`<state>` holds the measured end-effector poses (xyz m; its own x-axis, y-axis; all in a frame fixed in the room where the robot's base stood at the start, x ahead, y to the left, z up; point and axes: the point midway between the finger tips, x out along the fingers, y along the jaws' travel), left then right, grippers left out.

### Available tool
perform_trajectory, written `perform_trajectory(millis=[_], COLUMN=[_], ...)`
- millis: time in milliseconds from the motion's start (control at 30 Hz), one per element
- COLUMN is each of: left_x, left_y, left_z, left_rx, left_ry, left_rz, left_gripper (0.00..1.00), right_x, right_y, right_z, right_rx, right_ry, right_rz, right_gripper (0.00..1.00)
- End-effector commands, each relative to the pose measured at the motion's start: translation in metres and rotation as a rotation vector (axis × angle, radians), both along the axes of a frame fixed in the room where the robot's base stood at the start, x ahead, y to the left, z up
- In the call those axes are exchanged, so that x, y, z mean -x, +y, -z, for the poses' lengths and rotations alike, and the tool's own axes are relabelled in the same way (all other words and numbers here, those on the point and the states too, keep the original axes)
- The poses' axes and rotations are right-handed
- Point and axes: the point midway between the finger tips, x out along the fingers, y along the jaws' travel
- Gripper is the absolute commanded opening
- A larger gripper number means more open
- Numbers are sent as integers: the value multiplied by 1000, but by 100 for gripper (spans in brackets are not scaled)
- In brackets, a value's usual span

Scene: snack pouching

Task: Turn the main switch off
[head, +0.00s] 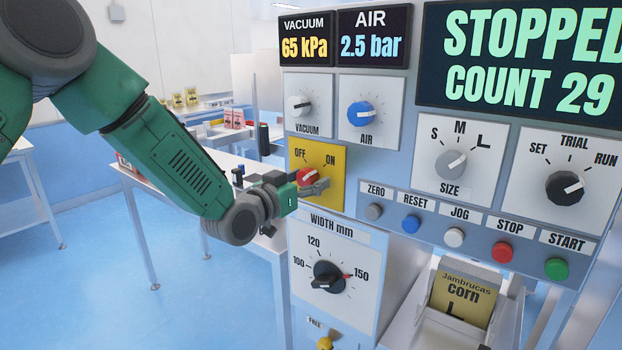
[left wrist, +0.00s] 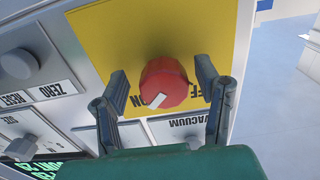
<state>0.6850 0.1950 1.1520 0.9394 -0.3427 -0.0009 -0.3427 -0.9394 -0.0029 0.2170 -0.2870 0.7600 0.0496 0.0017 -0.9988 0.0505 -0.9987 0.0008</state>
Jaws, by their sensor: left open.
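The main switch is a red knob (head: 306,175) on a yellow plate (head: 330,161) marked OFF and ON. In the left wrist view, where the labels appear upside down, the red knob (left wrist: 168,84) has its white mark pointing toward ON. My left gripper (head: 314,187) is at the switch, reaching in from the left. In the left wrist view its two open fingers (left wrist: 161,76) stand on either side of the knob. The right finger is very close to the knob; I cannot tell if it touches. My right gripper is not in view.
Around the switch are the vacuum knob (head: 299,106), blue air knob (head: 361,114), width dial (head: 329,277) and a row of buttons including zero (head: 374,211). The display (head: 530,60) reads STOPPED, COUNT 29. A corn pouch (head: 463,299) sits below the panel.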

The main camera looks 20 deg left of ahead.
Motion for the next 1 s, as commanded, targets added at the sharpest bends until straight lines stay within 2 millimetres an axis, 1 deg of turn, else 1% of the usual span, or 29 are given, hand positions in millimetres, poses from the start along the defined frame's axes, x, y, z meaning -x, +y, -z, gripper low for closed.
perform_trajectory(millis=[267,300,367,400,433,467,1000], left_x=[-2,-2,-2,-2,-2,-2,-3], left_y=[-7,-8,-10,-11,-11,-10,-6], left_z=[-1,-1,-2,-2,-2,-2,-3], left_rx=[-5,-6,-9,-9,-9,-9,28], left_ry=[0,0,0,0,-1,-1,7], left_rz=[-1,-1,0,-1,-1,-2,-2], left_gripper=[58,55,34,20,10,8,8], right_x=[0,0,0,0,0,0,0], right_y=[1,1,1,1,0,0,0], right_z=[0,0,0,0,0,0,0], right_rx=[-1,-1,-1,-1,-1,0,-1], right_ry=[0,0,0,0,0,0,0], right_rz=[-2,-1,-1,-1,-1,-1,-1], right_gripper=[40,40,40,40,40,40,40])
